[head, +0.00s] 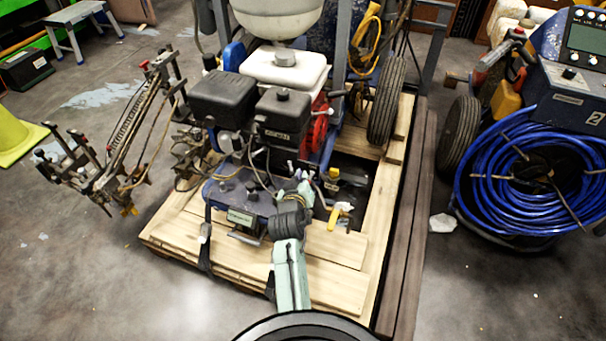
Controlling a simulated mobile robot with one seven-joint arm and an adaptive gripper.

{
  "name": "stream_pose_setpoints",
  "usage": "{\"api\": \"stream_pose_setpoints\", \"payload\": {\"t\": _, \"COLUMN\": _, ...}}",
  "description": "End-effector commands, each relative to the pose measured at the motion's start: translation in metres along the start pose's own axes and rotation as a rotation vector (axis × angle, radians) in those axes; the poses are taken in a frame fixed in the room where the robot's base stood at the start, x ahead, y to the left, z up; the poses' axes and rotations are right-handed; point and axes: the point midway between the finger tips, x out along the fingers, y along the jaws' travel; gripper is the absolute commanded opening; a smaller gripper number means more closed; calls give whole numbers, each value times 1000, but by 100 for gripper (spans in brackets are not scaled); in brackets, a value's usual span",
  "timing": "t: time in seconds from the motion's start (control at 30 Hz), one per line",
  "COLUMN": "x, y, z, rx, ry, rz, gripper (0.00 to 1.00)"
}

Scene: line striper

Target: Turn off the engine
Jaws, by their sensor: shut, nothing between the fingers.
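The engine (285,115) of the line striper stands on a wooden pallet. It has black covers, a white tank on top and a red part on its right side. The engine switch is too small to make out. My arm reaches up from the bottom edge over the pallet's front planks. My gripper (299,186) is shut and empty at the engine's lower front, above the right end of the blue front frame (240,197). I cannot tell whether its tips touch anything; the parts just behind it are partly hidden.
The wooden pallet (330,249) lies under the machine. A yellow-handled valve (340,212) is close right of my gripper. A second machine with a coiled blue hose (520,175) stands at right. A metal arm assembly (130,150) sticks out at left. The floor in front is clear.

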Motion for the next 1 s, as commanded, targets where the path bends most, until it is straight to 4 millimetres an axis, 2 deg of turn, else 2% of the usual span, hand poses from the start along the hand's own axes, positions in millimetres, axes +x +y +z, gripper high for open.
{"api": "stream_pose_setpoints", "payload": {"t": 0.2, "x": 0, "y": -8, "z": 14, "rx": 0, "ry": -2, "rz": 0, "gripper": 0}}
{"api": "stream_pose_setpoints", "payload": {"t": 1.0, "x": -7, "y": 0, "z": -2, "rx": 0, "ry": 0, "rz": 0, "gripper": 0}}
